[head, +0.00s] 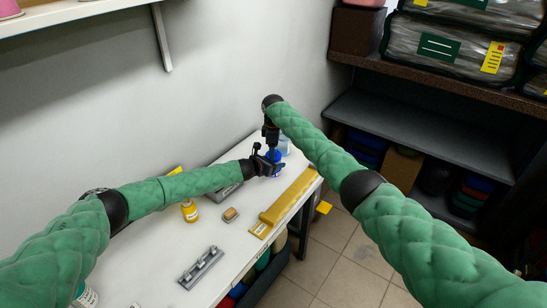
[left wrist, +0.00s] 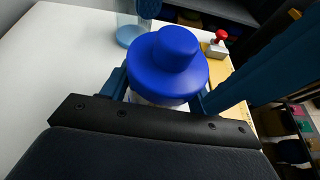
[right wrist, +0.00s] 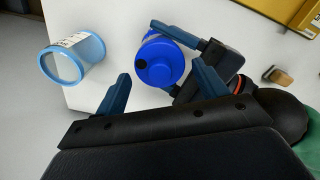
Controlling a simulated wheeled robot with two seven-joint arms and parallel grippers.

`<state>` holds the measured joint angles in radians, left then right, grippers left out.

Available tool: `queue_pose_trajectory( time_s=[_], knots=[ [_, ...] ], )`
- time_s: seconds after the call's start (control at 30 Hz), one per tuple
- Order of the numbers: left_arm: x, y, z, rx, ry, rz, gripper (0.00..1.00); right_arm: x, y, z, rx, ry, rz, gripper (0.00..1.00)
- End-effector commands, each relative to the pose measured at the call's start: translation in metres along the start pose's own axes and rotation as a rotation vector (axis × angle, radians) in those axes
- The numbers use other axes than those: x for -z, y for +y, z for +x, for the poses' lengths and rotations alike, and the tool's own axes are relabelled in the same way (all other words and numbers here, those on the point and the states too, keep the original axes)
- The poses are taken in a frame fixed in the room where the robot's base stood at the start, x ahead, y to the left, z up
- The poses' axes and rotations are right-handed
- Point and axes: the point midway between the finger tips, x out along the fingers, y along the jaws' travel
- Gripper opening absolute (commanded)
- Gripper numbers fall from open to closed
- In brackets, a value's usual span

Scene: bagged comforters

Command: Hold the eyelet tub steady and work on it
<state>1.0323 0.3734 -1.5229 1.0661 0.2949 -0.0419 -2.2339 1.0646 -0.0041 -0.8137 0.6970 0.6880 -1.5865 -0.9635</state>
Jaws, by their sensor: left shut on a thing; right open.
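The tub with a blue stepped lid and a paler body (left wrist: 172,62) stands upright at the far end of the white table; I take it as the eyelet tub. It also shows in the right wrist view (right wrist: 160,62) and small in the head view (head: 276,156). My left gripper (left wrist: 163,97) is shut around its sides, below the lid. My right gripper (right wrist: 161,90) is open and empty, pointing down above the tub, its fingers apart from it. In the head view, my right gripper (head: 271,147) partly hides the tub.
A clear jar with light blue rims (right wrist: 72,58) stands close beside the tub. A red-knobbed stamp (left wrist: 217,42), a long yellow tool (head: 288,197), a small brown block (head: 230,214), a yellow bottle (head: 189,211) and a grey rack (head: 201,267) lie along the table. A wall rises behind.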

Motion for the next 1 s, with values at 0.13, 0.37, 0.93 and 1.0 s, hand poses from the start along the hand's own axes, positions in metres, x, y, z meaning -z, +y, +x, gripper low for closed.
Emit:
queue_pose_trajectory(
  time_s=[0.13,0.37,0.93,1.0],
  knots=[
    [0.000,0.000,0.000,0.000,0.000,0.000,0.38,0.000,0.001,-0.010,-0.002,0.000,0.000,0.72],
    [0.000,0.000,0.000,0.000,0.000,0.000,0.38,0.000,0.001,-0.023,-0.002,0.001,0.000,0.72],
    [0.000,0.000,0.000,0.000,0.000,0.000,0.38,0.000,0.000,-0.054,-0.001,0.000,0.000,0.72],
    [0.000,0.000,0.000,0.000,0.000,0.000,0.38,0.000,0.000,-0.055,-0.001,0.000,0.001,0.72]
  ],
)
